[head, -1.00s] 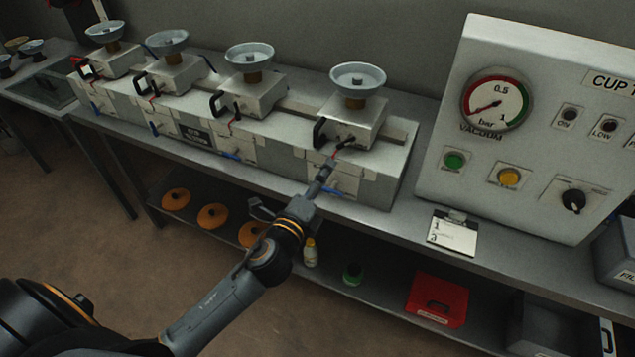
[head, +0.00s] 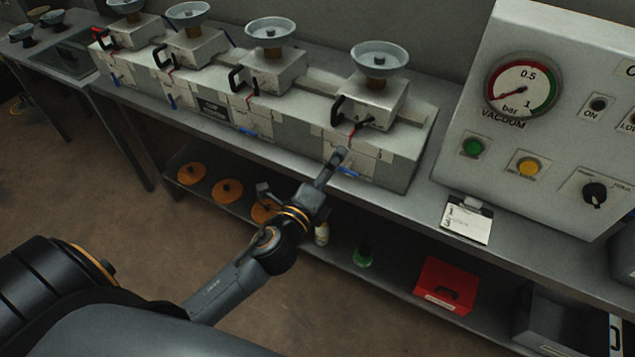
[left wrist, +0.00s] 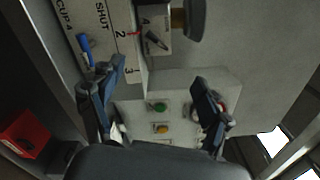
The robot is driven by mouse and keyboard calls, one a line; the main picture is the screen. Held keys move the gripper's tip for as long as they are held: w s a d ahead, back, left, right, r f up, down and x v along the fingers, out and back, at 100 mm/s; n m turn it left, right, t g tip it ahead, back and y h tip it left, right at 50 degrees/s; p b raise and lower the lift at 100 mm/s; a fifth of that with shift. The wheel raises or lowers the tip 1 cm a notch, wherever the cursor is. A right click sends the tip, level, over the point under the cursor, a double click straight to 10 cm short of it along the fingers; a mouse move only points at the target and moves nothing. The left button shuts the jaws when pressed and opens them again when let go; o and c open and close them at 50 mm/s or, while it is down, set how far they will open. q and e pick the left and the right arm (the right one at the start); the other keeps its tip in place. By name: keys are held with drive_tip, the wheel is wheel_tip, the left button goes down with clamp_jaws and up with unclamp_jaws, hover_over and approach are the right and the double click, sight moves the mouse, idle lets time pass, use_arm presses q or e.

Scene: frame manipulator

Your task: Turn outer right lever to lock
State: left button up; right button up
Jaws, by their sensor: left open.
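The rightmost cup unit (head: 372,97) has a small red-and-black lever (head: 353,130) on its front, beside a black loop handle (head: 336,110). In the left wrist view this lever shows as a dark bar (left wrist: 157,42) on a small plate marked "A", with a red tip close to the scale panel. A blue lever (head: 347,171) sits lower on the block and also shows in the left wrist view (left wrist: 85,48). My left gripper (head: 338,158) is in front of the block, below the red-and-black lever. In the left wrist view its fingers (left wrist: 158,75) are apart with nothing between them. My right gripper is out of view.
A control panel with a vacuum gauge (head: 521,87) stands at the right. A clipboard (head: 467,221) lies at the bench's front edge. Several similar cup units stand to the left. The lower shelf holds orange discs (head: 192,174) and a red box (head: 446,285).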

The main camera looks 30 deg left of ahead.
use_arm(q)
drive_tip(key=s, duration=1)
drive_tip(key=shift+s+a, duration=0.15)
drive_tip(key=shift+s, duration=0.25)
drive_tip(key=shift+c, duration=0.2)
